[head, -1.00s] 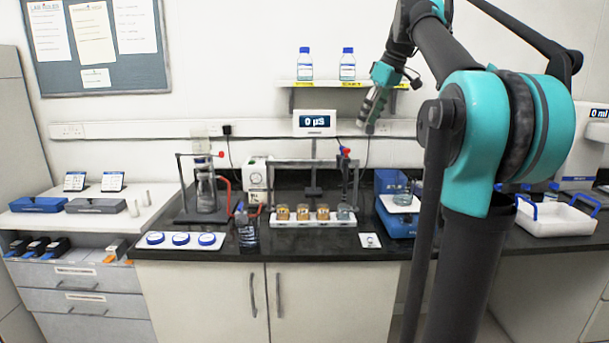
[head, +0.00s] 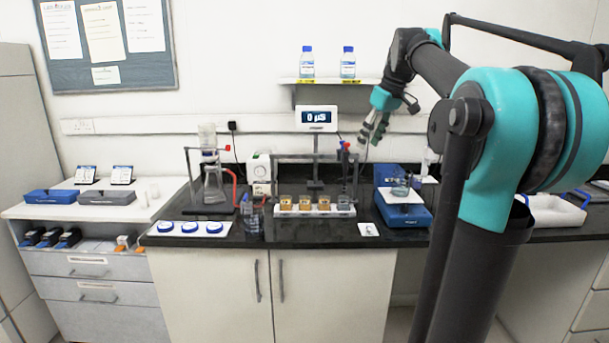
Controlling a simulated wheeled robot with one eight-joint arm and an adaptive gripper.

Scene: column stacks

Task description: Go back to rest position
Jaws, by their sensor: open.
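My gripper (head: 371,139) hangs at the end of my teal and black arm, in the air above the black bench (head: 340,235). It points down and looks open and empty, with nothing between its fingers. It is apart from the probe stand (head: 315,170) to its left and from the blue balance (head: 407,213) below and to its right. A small glass beaker (head: 400,188) sits on the balance.
A white rack (head: 314,211) with several sample cups stands on the bench. A filter flask setup (head: 213,185) and blue-lidded dishes (head: 190,228) are to the left. A shelf (head: 330,81) holds two bottles. A white tray (head: 555,212) lies to the right.

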